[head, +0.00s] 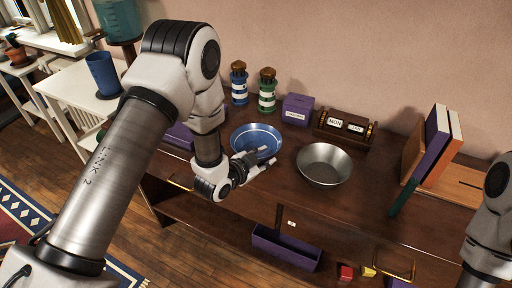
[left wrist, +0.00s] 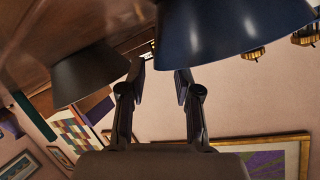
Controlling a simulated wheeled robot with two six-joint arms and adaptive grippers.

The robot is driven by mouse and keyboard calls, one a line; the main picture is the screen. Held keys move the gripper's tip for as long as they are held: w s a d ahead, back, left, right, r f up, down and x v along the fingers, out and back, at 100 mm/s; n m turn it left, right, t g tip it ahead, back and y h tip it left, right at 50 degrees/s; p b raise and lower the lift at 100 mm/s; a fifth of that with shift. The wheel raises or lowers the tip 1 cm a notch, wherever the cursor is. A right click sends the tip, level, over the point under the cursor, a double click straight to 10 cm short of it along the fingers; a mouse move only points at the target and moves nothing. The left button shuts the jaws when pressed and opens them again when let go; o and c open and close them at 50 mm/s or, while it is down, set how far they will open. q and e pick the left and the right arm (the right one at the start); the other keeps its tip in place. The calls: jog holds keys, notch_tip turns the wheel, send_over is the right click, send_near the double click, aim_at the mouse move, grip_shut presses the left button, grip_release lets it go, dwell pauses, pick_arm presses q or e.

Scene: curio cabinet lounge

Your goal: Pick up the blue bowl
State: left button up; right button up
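The blue bowl (head: 252,136) sits upright on the dark wooden cabinet top (head: 290,200). My left gripper (head: 263,157) is at the bowl's near right rim, its fingers apart and overlapping the rim in the head view. In the left wrist view the blue bowl (left wrist: 235,28) looms large at the top, and my two open fingers (left wrist: 160,75) point toward its edge with nothing visible between them. I cannot tell whether a finger touches the bowl. My right gripper is out of view; only part of my right arm shows at the right edge.
A metal bowl (head: 324,166) stands close to the right of the gripper; it also shows in the left wrist view (left wrist: 85,78). Behind are striped blue (head: 239,85) and green (head: 267,92) canisters, a purple box (head: 297,109) and a calendar block (head: 345,130). Books (head: 436,148) stand right.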

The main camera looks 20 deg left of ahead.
aim_at(271, 154)
pick_arm(q)
jog(key=x, duration=0.3)
jog(key=shift+w+d+f, duration=0.1)
jog(key=shift+w+d, duration=0.1)
jog(key=shift+a, duration=0.1)
grip_shut()
jog(key=shift+r, duration=0.2)
